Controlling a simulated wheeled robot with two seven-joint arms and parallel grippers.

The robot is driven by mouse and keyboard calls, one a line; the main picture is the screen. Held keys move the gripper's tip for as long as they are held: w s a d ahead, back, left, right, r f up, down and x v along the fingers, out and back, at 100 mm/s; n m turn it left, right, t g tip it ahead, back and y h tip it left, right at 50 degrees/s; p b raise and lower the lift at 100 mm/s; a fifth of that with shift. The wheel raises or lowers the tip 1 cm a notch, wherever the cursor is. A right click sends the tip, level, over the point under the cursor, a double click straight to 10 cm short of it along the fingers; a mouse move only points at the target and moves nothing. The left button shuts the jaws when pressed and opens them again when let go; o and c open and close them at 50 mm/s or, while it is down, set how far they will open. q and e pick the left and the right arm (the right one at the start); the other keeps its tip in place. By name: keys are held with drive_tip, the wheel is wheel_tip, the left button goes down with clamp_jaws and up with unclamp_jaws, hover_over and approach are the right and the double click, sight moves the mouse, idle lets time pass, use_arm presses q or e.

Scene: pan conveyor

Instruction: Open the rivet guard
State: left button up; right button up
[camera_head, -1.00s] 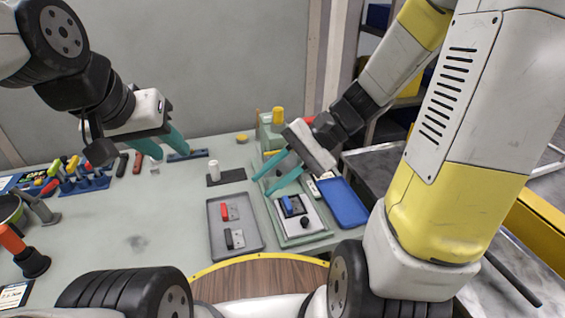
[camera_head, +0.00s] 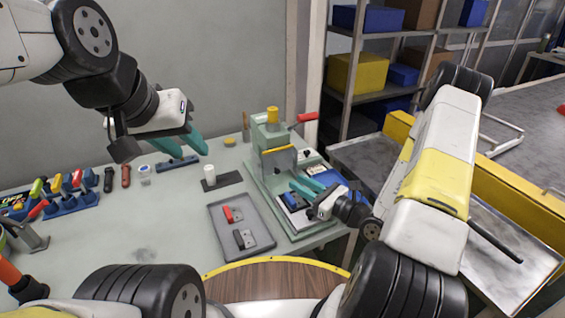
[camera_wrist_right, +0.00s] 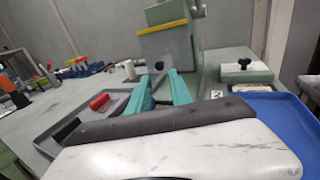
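The rivet guard appears to be the grey plate with a yellow upper edge (camera_head: 279,162) on the front of the green press (camera_head: 268,132). It looks lowered; in the right wrist view the guard (camera_wrist_right: 166,47) stands ahead of the fingers. My right gripper (camera_head: 303,187) is low in front of the press, just below and right of the guard. Its teal fingers (camera_wrist_right: 161,88) are apart and empty, pointing at the press and not visibly touching the guard. My left gripper (camera_head: 199,142) hangs over the back left of the table, its fingers apart and empty.
A grey tray (camera_head: 256,253) with a red and a black handled part lies left of the press base. A blue tray (camera_wrist_right: 262,116) lies right of it. A red lever (camera_head: 303,118) sticks out of the press. A white cylinder (camera_head: 210,173) stands on a dark plate.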

sight(279, 172)
drive_tip(key=x, duration=0.7)
drive_tip(key=shift+a, duration=0.1)
clamp_jaws()
idle(1.2)
